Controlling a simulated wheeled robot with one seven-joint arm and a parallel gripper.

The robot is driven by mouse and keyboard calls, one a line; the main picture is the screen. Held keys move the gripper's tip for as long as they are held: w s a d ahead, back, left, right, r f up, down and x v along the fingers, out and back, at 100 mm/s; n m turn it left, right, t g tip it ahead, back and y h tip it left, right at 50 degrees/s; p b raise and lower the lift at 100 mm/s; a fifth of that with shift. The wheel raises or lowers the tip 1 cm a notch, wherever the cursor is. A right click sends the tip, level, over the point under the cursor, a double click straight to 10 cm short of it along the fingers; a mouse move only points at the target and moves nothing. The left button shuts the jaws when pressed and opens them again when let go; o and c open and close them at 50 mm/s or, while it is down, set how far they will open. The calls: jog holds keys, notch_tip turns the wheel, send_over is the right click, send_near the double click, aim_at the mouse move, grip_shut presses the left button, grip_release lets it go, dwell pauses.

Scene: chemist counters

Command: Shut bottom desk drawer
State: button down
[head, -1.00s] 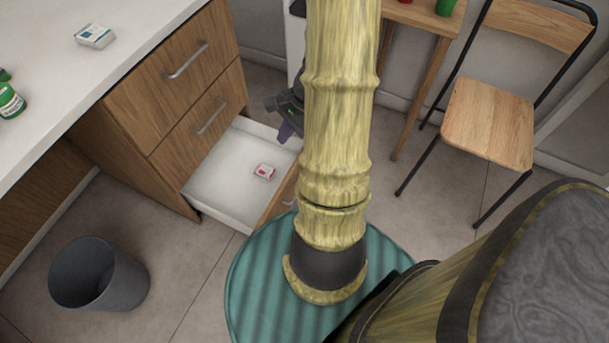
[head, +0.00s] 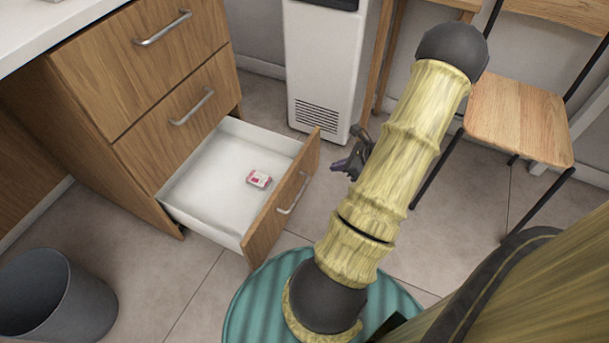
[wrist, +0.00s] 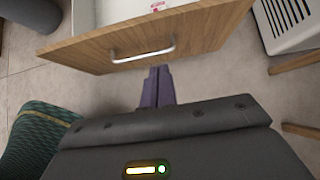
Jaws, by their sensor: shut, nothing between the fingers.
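The bottom desk drawer (head: 205,195) is pulled out from the wooden desk. Its wooden front (head: 285,197) with a silver handle faces right, toward my arm. A small pink and white box (head: 259,179) lies inside on the white drawer floor. My gripper (head: 350,168) is to the right of the drawer front, partly hidden by my arm. In the wrist view my gripper (wrist: 157,72) is shut, with its purple fingers pointing at the drawer front (wrist: 205,35) just below the handle (wrist: 143,52). I cannot tell whether the fingertips touch the front.
Two closed drawers (head: 150,55) sit above the open one. A dark bin (head: 50,295) stands at the lower left. A white cabinet with a vent (head: 322,70) stands behind. A wooden chair (head: 515,115) is at the right. Floor is clear beside the drawer front.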

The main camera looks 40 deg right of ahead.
dwell(0.3)
jog(key=b, duration=0.8)
send_near(296, 168)
jog(key=x, duration=0.3)
jog(key=s+f+x, duration=0.1)
jog(key=x, duration=0.1)
jog(key=shift+w+f, duration=0.25)
jog(key=shift+w+a+r, duration=0.15)
jog(key=shift+w+r, duration=0.05)
jog(key=shift+w, duration=0.25)
jog(key=shift+w, duration=0.15)
